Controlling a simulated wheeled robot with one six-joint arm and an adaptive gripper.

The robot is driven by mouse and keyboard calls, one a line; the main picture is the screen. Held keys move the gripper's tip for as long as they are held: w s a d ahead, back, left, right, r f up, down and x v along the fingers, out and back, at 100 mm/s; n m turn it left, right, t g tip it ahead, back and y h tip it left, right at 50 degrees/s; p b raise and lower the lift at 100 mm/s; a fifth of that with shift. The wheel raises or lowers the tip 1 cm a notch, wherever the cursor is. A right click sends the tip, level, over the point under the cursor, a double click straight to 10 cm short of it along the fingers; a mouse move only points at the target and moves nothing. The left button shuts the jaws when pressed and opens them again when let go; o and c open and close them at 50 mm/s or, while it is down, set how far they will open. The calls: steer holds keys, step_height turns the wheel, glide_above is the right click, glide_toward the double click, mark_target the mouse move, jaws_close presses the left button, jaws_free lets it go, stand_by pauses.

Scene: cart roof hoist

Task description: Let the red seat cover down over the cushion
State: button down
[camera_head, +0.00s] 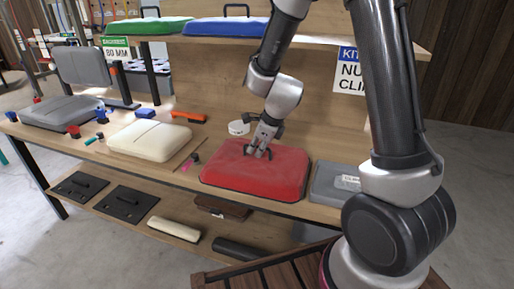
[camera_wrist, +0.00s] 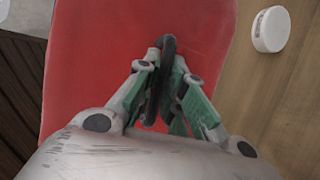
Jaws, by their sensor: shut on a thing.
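The red seat cover (camera_head: 255,178) is at the front edge of the bench, right of centre in the head view, and looks level. It fills the middle of the wrist view (camera_wrist: 100,60). My gripper (camera_head: 257,152) is shut on the black handle (camera_wrist: 167,46) on top of the cover. No cushion shows under the red cover; its sides hide whatever is below, and I cannot tell whether it rests or hangs just above the bench. A cream cushion (camera_head: 150,141) lies uncovered to the left.
A white round tin (camera_head: 239,128) stands behind the red cover. A grey case (camera_head: 335,185) is close on its right. Green (camera_head: 148,27) and blue (camera_head: 225,27) covers lie on the upper shelf. A grey seat (camera_head: 60,112) and small parts are at the left.

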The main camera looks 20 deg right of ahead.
steer(key=c, duration=1.4)
jaws_free()
steer(key=shift+f, duration=0.1)
steer(key=shift+c, duration=0.2)
steer(key=v, duration=1.2)
steer(key=shift+d, duration=0.1)
